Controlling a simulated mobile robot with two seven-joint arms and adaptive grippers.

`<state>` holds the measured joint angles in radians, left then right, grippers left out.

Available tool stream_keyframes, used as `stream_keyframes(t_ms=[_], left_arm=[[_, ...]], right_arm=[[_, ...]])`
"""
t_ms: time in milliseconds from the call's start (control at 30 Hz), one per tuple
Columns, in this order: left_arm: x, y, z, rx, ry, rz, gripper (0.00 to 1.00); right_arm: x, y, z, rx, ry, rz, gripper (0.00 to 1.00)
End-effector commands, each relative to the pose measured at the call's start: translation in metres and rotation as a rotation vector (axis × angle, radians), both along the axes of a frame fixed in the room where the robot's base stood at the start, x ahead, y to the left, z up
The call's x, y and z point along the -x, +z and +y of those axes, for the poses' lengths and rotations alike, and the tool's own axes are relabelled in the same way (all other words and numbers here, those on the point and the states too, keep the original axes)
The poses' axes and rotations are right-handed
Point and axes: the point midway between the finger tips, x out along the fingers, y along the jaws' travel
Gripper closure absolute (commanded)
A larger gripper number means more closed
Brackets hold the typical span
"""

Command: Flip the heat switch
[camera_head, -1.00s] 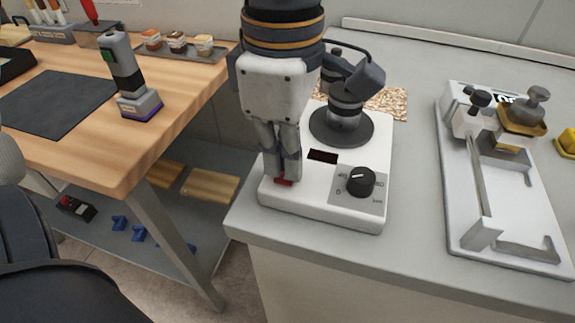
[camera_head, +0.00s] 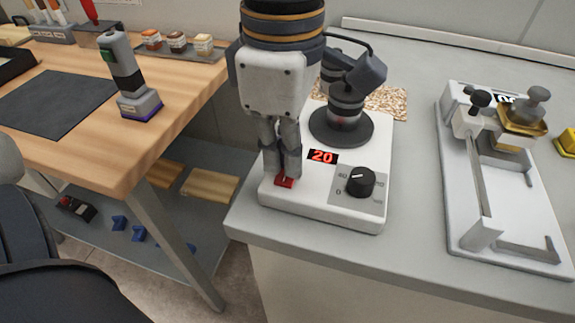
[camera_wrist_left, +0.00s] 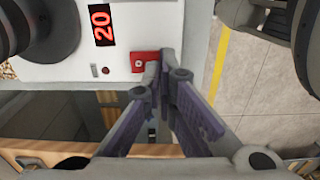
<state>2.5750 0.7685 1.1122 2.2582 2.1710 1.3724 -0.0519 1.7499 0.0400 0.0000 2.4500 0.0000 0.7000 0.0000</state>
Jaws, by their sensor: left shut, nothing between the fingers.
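The heat switch is a small red rocker (camera_head: 284,182) at the front left of a white heater unit (camera_head: 325,212). It also shows in the left wrist view (camera_wrist_left: 143,61). My left gripper (camera_head: 290,174) points down with its fingers shut and empty. Its tips (camera_wrist_left: 158,66) are at the red switch, touching or just above it, and hide part of it. The display (camera_head: 323,157) glows red with "20". A black knob (camera_head: 360,181) sits to the right of it. My right gripper is not in view.
A dark round plate with a black and grey device (camera_head: 346,108) stands at the unit's back. A white metal fixture (camera_head: 462,212) lies to the right on the grey counter (camera_head: 415,200). A wooden table (camera_head: 185,95) with a handheld tool (camera_head: 130,80) is at the left.

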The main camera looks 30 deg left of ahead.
Motion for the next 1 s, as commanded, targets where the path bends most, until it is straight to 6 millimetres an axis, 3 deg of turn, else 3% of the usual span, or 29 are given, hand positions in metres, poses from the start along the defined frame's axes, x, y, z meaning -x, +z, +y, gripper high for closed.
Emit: stream_keyframes(t_ms=[500,1000], left_arm=[[0.000,0.051,0.000,0.001,0.000,-0.001,1.00],[0.000,0.054,0.000,0.001,-0.002,0.000,1.00]], right_arm=[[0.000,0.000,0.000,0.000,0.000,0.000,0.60],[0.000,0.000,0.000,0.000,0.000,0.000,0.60]])
